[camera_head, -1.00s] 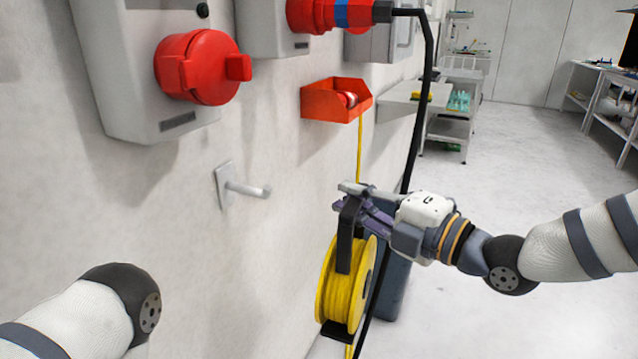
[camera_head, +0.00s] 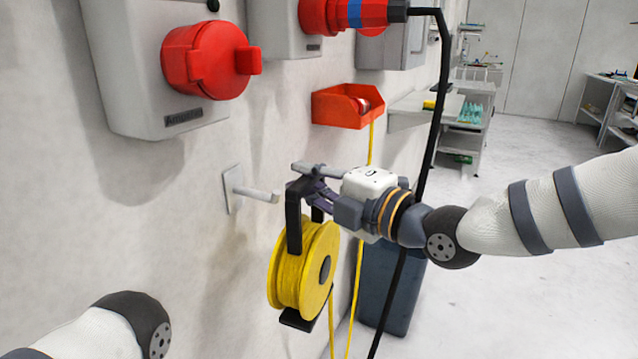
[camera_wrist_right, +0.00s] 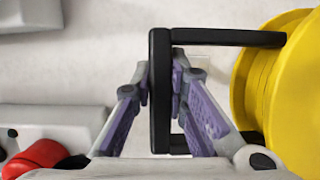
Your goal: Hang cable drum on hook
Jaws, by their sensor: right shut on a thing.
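The cable drum (camera_head: 290,268) is yellow with a black frame and handle, and hangs upright below my right gripper (camera_head: 303,182). My right gripper is shut on the black handle. In the right wrist view the gripper's fingers (camera_wrist_right: 165,88) close on the black handle bar, with the yellow drum (camera_wrist_right: 275,80) at the right. The hook (camera_head: 258,193) is a light grey peg on a wall plate, just left of the drum's handle. The handle appears beside the peg's tip; whether they touch I cannot tell. My left gripper is out of view.
A grey box with a red socket (camera_head: 205,62) is on the wall above the hook. A red bin (camera_head: 345,108) hangs to the right, with a yellow cable running down. A black cable (camera_head: 436,100) hangs behind my right arm. A dark grey bin (camera_head: 392,285) stands below.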

